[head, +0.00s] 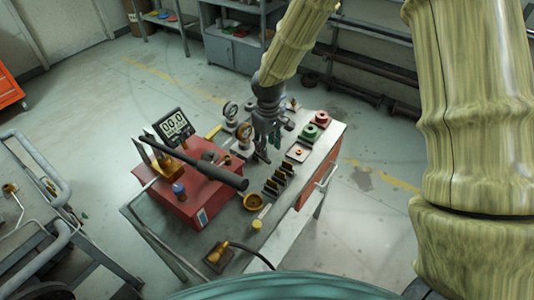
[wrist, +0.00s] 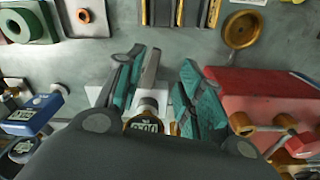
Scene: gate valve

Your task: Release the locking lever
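No part is clearly recognisable as the locking lever. A long dark handle (head: 205,165) lies across the red unit (head: 190,198) on the bench; the red unit also shows at the right of the wrist view (wrist: 265,95). My gripper (head: 264,156) points down over the bench, right of the red unit and close to the gauges. In the wrist view my gripper (wrist: 160,62) has its teal-padded fingers apart. A small gauge with a digital face (wrist: 143,125) shows between the fingers, partly hidden by my gripper's dark body. Contact cannot be told.
The bench (head: 332,142) also carries a digital display (head: 174,126), round gauges (head: 244,131), a row of dark slotted blocks (head: 278,182), a gold dish (head: 252,201) and green (head: 309,131) and red (head: 322,118) round parts. A pipe-railed cart stands at left.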

